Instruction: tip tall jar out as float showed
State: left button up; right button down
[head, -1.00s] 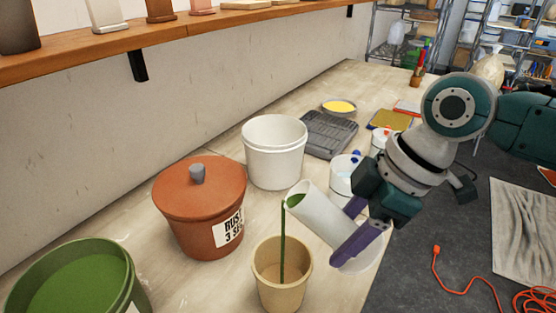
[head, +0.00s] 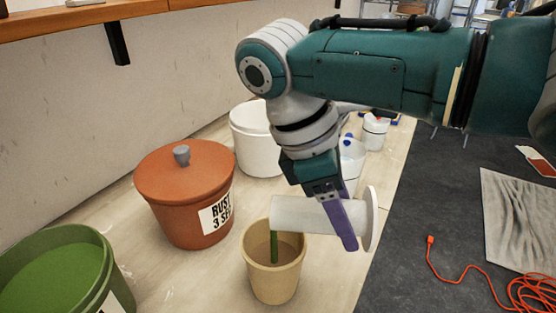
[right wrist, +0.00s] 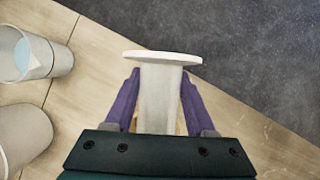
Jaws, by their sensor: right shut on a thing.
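The tall white jar (head: 303,216) lies nearly level over the tan pot (head: 274,274), its mouth to the left and its wide foot to the right. Green liquid (head: 274,247) runs from the mouth down into the pot. My right gripper (head: 343,222) is shut around the jar's body near the foot. In the right wrist view the jar (right wrist: 160,95) stands between my two purple fingers (right wrist: 157,98). My left gripper is not in view. I do not see a float, and the inside of the jar is hidden.
A lidded terracotta pot (head: 180,205) with a label stands left of the tan pot. A green bucket (head: 60,270) stands front left, a white bucket (head: 252,140) behind. An orange cord (head: 470,285) lies on the dark floor at right.

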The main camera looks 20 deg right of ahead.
jog(key=shift+w+a+r+g+h+b, duration=0.15)
jog(key=shift+a+r+g+h+b, duration=0.15)
jog(key=shift+r+h+b, duration=0.5)
jog(key=shift+w+a+r+g+h+b, duration=0.15)
jog(key=shift+g+h+b, duration=0.25)
jog(key=shift+b, duration=0.8)
jog(key=shift+a+r+h+b, duration=0.15)
jog(key=shift+h+b, duration=0.15)
jog(key=shift+b, duration=0.4)
jog(key=shift+r+b, duration=0.3)
jog(key=shift+b, duration=0.2)
dwell(0.4)
